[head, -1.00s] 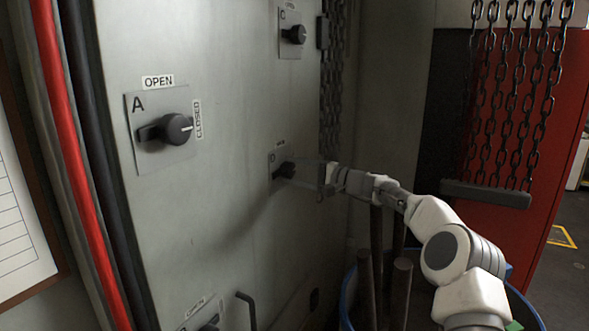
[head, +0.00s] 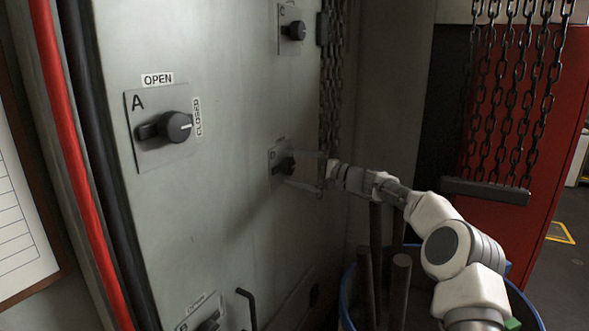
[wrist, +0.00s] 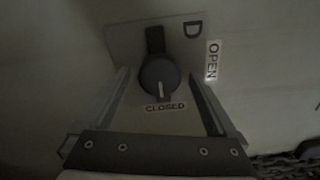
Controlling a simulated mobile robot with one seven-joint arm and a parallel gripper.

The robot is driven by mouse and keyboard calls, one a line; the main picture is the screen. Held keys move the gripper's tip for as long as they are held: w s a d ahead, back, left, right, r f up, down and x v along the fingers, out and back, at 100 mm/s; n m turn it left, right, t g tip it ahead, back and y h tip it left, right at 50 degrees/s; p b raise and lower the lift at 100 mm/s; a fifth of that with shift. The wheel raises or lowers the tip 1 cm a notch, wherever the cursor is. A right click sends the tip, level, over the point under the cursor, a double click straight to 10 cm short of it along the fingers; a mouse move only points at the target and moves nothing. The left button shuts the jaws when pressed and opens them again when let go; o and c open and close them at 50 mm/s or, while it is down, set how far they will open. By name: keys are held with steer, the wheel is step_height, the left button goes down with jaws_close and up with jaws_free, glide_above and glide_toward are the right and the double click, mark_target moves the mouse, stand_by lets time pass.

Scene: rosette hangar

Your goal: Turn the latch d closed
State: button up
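Latch d (wrist: 159,76) is a dark round knob with a bar handle on a square plate marked D. In the wrist view the handle stands upright in the picture, and the knob's white mark points down at the CLOSED label (wrist: 165,107). The OPEN label (wrist: 212,61) is to the right. My gripper (wrist: 159,72) is open, one finger on each side of the knob, with visible gaps to it. In the head view, latch d (head: 284,165) is small and dim at the cabinet's right part, with my gripper (head: 296,168) in front of it.
Latch A (head: 172,128) is on the left of the grey cabinet door (head: 225,110), latch C (head: 294,31) above. Another latch (head: 208,323) and a black handle (head: 247,308) are low down. Chains (head: 508,95) hang at right. A blue bin (head: 347,300) with rods stands below my arm.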

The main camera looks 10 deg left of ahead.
steer(key=b+v, duration=0.5)
steer(key=v, duration=1.2)
steer(key=shift+d, duration=0.2)
steer(key=shift+s, duration=0.1)
